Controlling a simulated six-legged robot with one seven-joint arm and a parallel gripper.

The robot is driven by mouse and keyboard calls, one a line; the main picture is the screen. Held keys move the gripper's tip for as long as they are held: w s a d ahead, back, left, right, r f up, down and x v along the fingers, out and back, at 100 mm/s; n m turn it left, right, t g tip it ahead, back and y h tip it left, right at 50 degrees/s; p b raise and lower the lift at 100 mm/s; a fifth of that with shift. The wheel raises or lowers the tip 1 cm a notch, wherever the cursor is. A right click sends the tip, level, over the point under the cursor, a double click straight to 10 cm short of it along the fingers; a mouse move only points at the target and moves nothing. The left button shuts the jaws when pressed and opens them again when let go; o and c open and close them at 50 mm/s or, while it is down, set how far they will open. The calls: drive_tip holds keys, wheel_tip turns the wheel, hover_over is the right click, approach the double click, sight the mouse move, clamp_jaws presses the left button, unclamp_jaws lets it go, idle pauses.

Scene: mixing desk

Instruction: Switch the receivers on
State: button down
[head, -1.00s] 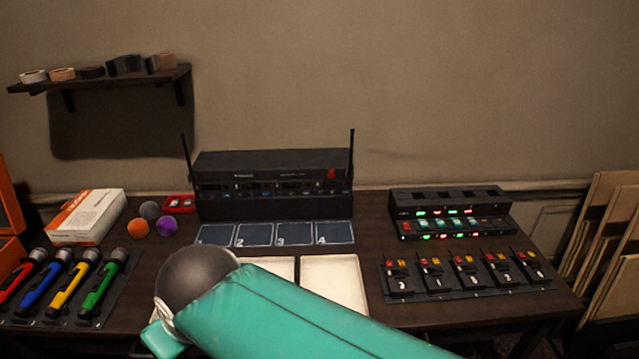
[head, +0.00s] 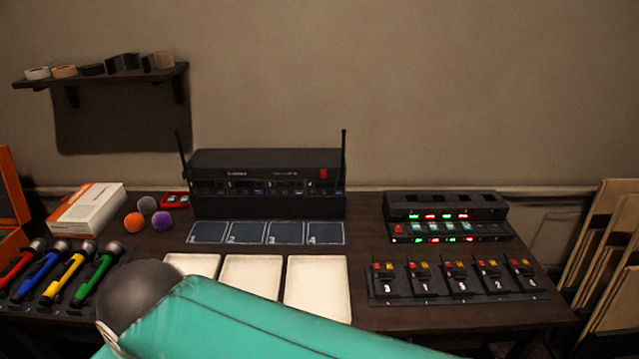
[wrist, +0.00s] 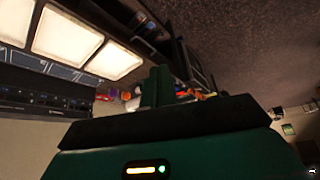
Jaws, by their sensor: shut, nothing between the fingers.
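The receiver rack (head: 265,185) is a black box with two upright antennas at the back of the desk. A row of small dark panels with faint blue marks runs along its front. A red switch (head: 323,174) sits at the upper right of its front; whether it is up or down is too small to tell. The rack also shows turned over at the left of the wrist view (wrist: 45,102). My gripper (wrist: 163,86) shows green fingers, shut and empty, clear of the rack.
Three pale trays (head: 318,287) and numbered dark pads (head: 286,233) lie before the rack. Coloured microphones (head: 95,285), a white box (head: 88,208) and foam balls (head: 162,222) are left. A lit charger (head: 445,205) and several bodypacks (head: 455,282) are right.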

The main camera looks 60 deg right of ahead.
drive_tip(key=shift+w, duration=0.15)
drive_tip(key=w+d+f+n+h, duration=0.1)
drive_tip(key=w+d+f, duration=0.25)
drive_tip(key=d, duration=0.35)
drive_tip(key=w+d+f+n+t+h, duration=0.1)
drive_tip(key=w+d+f+n, duration=0.15)
drive_tip(key=w+d, duration=0.3)
drive_tip(key=w+d+f+h, duration=0.1)
drive_tip(key=w+d+f, duration=0.25)
drive_tip(key=d, duration=0.35)
drive_tip(key=s+d+f+n+h, duration=0.1)
drive_tip(key=d+f+n+h, duration=0.15)
drive_tip(key=d, duration=0.65)
drive_tip(key=s+d+f+n+h, duration=0.15)
drive_tip(key=d+f, duration=0.25)
drive_tip(key=d, duration=0.5)
drive_tip(key=s+d+r+n+h, duration=0.2)
drive_tip(key=s+d+n+h, duration=0.2)
drive_tip(key=d+n, duration=0.4)
drive_tip(key=s+d+r+n+t+h, duration=0.1)
drive_tip(key=s+d+r+n+h, duration=0.1)
drive_tip(key=s+d+n, duration=0.4)
drive_tip(key=d+n+h, duration=0.1)
drive_tip(key=d+n, duration=0.1)
drive_tip(key=d, duration=0.2)
drive_tip(key=shift+s+d+r+h, duration=0.15)
drive_tip(key=shift+d+r+h, duration=0.05)
drive_tip(key=shift+r+h, duration=0.2)
